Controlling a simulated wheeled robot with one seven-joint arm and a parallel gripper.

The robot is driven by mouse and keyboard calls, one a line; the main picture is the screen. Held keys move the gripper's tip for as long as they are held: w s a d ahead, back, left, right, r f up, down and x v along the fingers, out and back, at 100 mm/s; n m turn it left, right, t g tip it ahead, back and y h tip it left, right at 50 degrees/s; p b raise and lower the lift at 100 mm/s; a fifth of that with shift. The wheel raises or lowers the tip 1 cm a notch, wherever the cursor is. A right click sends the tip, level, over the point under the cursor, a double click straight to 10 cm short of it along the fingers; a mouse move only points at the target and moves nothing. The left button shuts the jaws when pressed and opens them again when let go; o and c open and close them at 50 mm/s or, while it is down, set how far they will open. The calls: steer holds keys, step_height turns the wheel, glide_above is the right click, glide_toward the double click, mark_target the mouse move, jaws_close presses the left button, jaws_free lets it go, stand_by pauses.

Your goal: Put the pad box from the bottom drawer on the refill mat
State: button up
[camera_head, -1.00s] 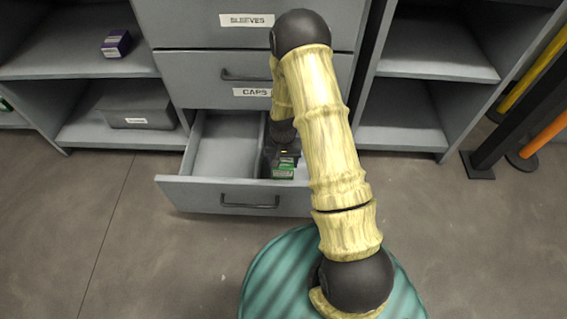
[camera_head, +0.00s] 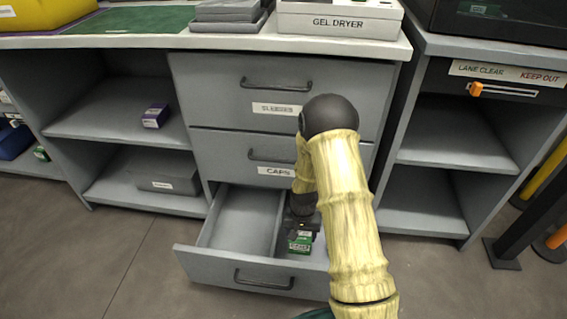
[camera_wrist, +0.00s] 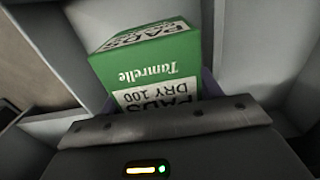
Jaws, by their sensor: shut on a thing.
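The pad box (camera_head: 300,243) is green and white and sits in the right compartment of the open bottom drawer (camera_head: 223,268). My gripper (camera_head: 302,228) reaches down into the drawer and is shut on the box; the fingers are mostly hidden. I cannot tell whether the box touches the drawer floor. A dark green mat (camera_head: 135,20) lies on the counter at the upper left; no label on it is readable.
The left drawer compartment (camera_head: 240,225) is empty. The sleeves and caps drawers above are shut. A gel dryer (camera_head: 340,22) and grey trays (camera_head: 228,20) stand on the counter. A purple box (camera_head: 155,115) and a grey bin (camera_head: 165,172) are on the left shelves.

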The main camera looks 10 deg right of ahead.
step_height(320, 180, up, 13)
steer(key=p, duration=1)
steer(key=shift+r, duration=0.2)
